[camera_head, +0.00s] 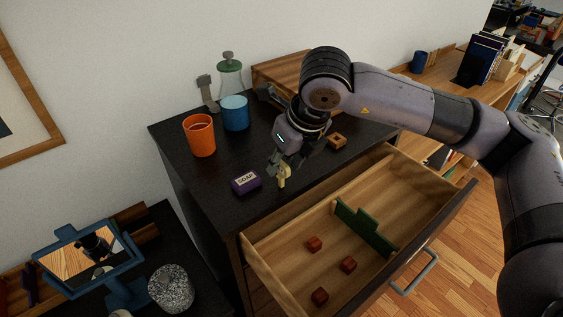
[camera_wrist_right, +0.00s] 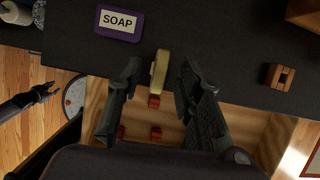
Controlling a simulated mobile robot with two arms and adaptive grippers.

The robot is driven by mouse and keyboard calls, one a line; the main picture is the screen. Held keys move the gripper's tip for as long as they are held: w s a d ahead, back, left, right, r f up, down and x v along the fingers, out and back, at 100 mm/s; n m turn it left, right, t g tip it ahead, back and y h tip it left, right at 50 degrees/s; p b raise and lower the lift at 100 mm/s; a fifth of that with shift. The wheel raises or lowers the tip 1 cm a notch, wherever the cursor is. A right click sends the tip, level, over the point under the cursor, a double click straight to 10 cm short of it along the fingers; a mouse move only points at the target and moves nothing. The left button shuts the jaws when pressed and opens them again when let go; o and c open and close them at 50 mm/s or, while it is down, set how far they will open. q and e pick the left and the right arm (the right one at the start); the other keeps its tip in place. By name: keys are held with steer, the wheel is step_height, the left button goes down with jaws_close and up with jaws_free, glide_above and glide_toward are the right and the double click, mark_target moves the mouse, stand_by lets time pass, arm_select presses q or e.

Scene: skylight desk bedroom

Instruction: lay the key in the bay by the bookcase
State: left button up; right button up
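The yellow key (camera_head: 284,176) is at my right gripper (camera_head: 277,168), near the dark dresser top's front edge. In the right wrist view the key (camera_wrist_right: 159,68) is between the fingers (camera_wrist_right: 158,72), with a gap on each side. I cannot tell whether it touches the top. The open wooden drawer (camera_head: 290,242) is below, split by a green divider (camera_head: 364,230). The bay (camera_head: 400,195) towards the bookcase (camera_head: 440,91) looks empty; the other holds red cubes (camera_head: 348,265). My left gripper (camera_wrist_right: 46,93) shows small, fingers spread, in the wrist view.
A purple soap box (camera_head: 246,183) sits left of the key. An orange cup (camera_head: 200,135), a blue cup (camera_head: 235,114) and a glass jar (camera_head: 229,78) stand farther back. A small wooden block (camera_head: 337,141) lies right of my right gripper. A mirror (camera_head: 90,258) stands lower left.

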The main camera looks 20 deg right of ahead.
steer(key=shift+x, duration=1.15)
jaws_close()
